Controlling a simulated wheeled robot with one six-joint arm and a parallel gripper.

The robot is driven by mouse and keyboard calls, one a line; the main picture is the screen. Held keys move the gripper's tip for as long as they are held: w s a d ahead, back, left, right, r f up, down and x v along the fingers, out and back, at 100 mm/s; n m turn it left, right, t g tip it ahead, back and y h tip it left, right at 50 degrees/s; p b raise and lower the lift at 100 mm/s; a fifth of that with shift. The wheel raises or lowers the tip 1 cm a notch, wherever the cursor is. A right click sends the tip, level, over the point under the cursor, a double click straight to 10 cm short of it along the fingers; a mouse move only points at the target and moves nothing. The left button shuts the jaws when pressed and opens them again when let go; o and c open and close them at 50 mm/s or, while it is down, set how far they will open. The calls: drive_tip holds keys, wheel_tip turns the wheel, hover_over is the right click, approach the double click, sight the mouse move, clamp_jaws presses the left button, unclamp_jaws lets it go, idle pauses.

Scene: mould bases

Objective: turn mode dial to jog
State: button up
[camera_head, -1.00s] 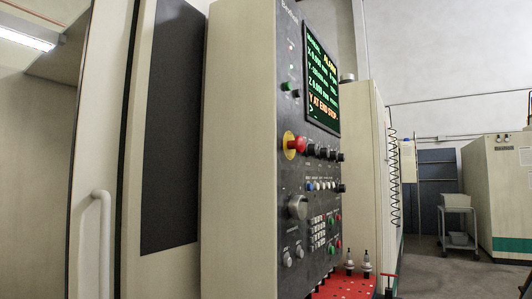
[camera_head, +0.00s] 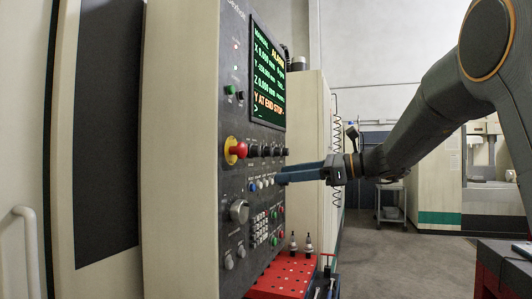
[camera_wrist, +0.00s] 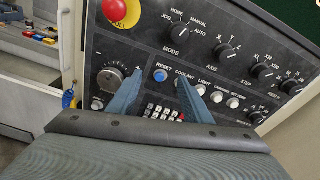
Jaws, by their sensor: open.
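The mode dial (camera_wrist: 178,34) is a black knob with labels JOG, HOME, MANUAL and AUTO around it, in the upper middle of the wrist view. In the head view the mode dial (camera_head: 254,151) is the leftmost of a row of black knobs, right of the red emergency stop. I cannot surely read its setting. My gripper (camera_wrist: 158,80) is open and empty, its two blue fingers apart. In the wrist view its tips lie below the dial, near the blue RESET button. In the head view my gripper (camera_head: 281,174) reaches the panel's right side from the right.
The red emergency stop (camera_wrist: 121,11) on a yellow ring is up and left of the dial. Axis knob (camera_wrist: 226,51) and other knobs are to its right. A large grey knob (camera_wrist: 110,78) is lower left. A red perforated tray (camera_head: 282,278) stands below the panel.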

drive_tip(key=y, duration=0.2)
approach(260, 152)
drive_tip(key=a, duration=0.1)
drive_tip(key=shift+m+t, duration=0.3)
drive_tip(key=p+x, duration=0.3)
drive_tip(key=x, duration=0.4)
drive_tip(key=shift+a, duration=0.15)
drive_tip(key=c, duration=1.1)
drive_tip(key=shift+o, duration=0.2)
